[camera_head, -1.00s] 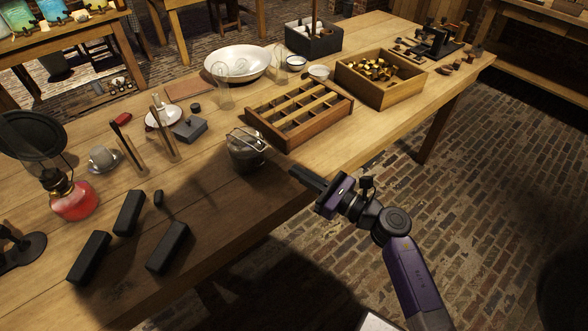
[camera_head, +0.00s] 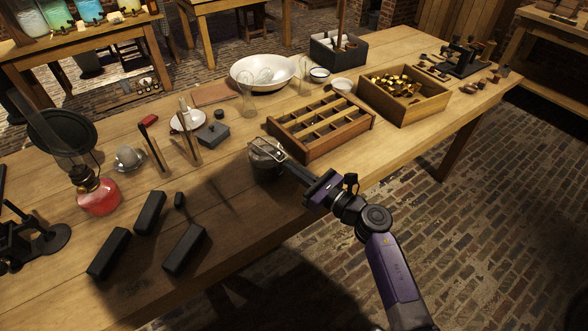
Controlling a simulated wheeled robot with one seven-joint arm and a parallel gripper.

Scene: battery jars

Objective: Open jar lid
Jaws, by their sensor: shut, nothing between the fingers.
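A squat dark glass jar (camera_head: 266,172) with a wire clasp on its lid (camera_head: 265,147) stands upright near the table's front edge, left of the compartment tray. My gripper (camera_head: 286,163) reaches in from the lower right. Its shut fingertips are at the jar's upper right side, by the wire clasp. They hold nothing. The fingers overlap the clasp in this view, and I cannot tell whether they touch it. The lid appears to sit on the jar.
A wooden compartment tray (camera_head: 365,122) stands right behind the jar, and a box of brass pieces (camera_head: 440,107) is farther right. Black blocks (camera_head: 185,249) lie at front left, near a red oil lamp (camera_head: 98,198). A white bowl (camera_head: 246,73) stands behind.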

